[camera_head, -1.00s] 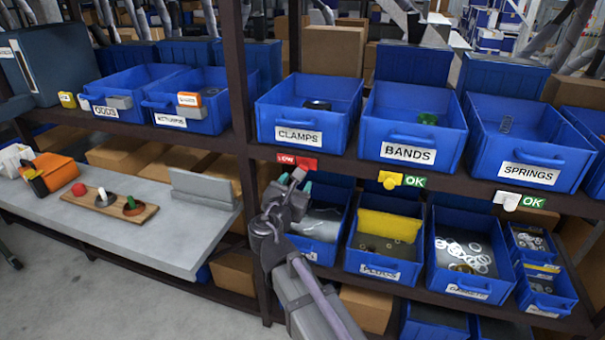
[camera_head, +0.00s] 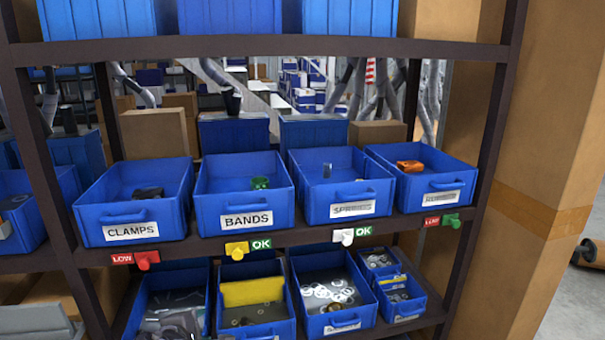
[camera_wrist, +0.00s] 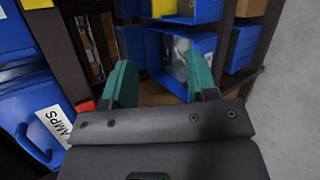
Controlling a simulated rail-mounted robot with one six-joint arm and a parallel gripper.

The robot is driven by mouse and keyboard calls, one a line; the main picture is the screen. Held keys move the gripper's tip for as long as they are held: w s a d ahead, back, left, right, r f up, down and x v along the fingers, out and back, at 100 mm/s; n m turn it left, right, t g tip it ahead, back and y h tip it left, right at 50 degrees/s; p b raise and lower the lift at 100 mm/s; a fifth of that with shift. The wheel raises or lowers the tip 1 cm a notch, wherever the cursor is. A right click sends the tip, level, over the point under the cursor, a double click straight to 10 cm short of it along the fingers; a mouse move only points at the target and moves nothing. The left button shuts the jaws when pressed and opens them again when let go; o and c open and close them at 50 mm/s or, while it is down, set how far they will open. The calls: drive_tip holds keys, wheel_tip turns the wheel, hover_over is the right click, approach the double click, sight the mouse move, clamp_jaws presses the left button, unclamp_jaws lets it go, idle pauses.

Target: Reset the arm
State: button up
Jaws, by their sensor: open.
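My gripper (camera_wrist: 162,85) shows in the wrist view, with two green fingers spread apart and nothing between them. It is open in front of the shelf, and a blue bin (camera_wrist: 178,50) with clear bags lies beyond the fingers. The CLAMPS bin (camera_wrist: 40,120) is at the left of the wrist view.
The shelf holds the CLAMPS bin (camera_head: 135,203), BANDS bin (camera_head: 243,195) and SPRINGS bin (camera_head: 340,187), plus a fourth bin (camera_head: 422,178) with an orange item. Red, yellow, white and green sliders sit on the shelf edge. A cardboard column (camera_head: 540,160) stands at right.

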drive_tip(key=s+d+m+g+p, duration=0.1)
drive_tip(key=d+m+g, duration=0.3)
drive_tip(key=d, duration=1)
drive_tip(key=s+d+r+m+g+y+p, duration=0.1)
drive_tip(key=d+m+g+p, duration=0.2)
drive_tip(key=d+m, duration=0.6)
drive_tip(key=d+m+g+p, duration=0.4)
drive_tip(key=d+m, duration=0.3)
drive_tip(key=d, duration=1.2)
drive_tip(key=shift+s+r+m+g, duration=0.2)
drive_tip(key=shift+s+m+g, duration=0.1)
drive_tip(key=shift+s, duration=0.1)
